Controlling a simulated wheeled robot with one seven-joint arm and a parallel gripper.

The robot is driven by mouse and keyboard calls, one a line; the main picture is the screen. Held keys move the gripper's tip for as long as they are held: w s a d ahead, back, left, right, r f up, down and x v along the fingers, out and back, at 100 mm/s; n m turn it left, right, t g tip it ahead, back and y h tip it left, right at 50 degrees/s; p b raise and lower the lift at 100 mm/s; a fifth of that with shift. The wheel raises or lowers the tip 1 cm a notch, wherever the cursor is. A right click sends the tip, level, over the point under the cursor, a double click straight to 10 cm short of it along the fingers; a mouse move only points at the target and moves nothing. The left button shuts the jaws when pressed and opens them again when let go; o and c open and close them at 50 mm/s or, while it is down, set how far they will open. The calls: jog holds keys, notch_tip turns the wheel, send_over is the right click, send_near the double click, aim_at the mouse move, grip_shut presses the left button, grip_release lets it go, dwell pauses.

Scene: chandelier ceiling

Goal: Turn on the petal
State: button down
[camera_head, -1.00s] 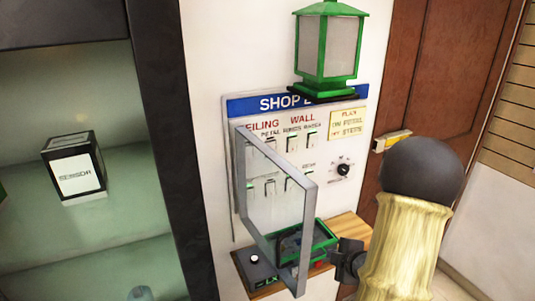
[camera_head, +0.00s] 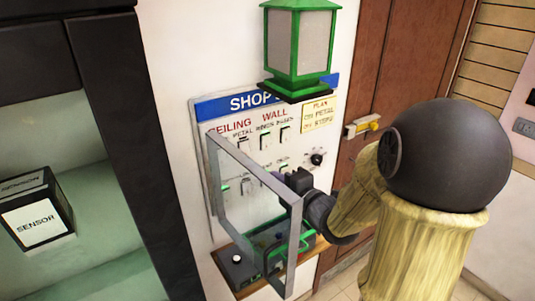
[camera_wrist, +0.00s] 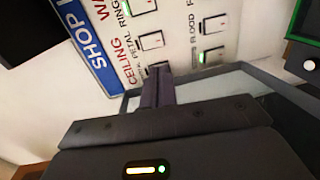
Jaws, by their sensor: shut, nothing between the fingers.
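The switch panel (camera_head: 200,125), headed "SHOP", is on the wall with two rows of rocker switches. The petal switch (camera_head: 243,145) is in the upper row under CEILING; the wrist view shows it (camera_wrist: 152,40) beside its PETAL label. A clear cover with a grey frame (camera_head: 250,160) stands swung open from the panel's left side. My gripper (camera_head: 290,180) is shut and empty, before the lower right switches, close to the cover's outer corner; contact cannot be told. In the wrist view my fingertips (camera_wrist: 160,75) point toward the ceiling switches, with the cover frame (camera_wrist: 205,85) beside them.
A black knob (camera_head: 317,158) is at the panel's right. A shelf (camera_head: 295,262) with a green-framed device (camera_head: 285,245) is below. A dark cabinet stands left.

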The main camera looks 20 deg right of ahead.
jog(key=shift+w, duration=0.2)
jog(key=p+x, duration=0.7)
jog(key=x, duration=0.6)
jog(key=shift+w+a, duration=0.1)
jog(key=shift+w, duration=0.25)
jog(key=b, duration=0.8)
send_near(247, 154)
jog(key=s+d+f, duration=0.2)
jog(key=s+f, duration=0.1)
jog(key=s, duration=0.3)
jog(key=shift+s+r, duration=0.15)
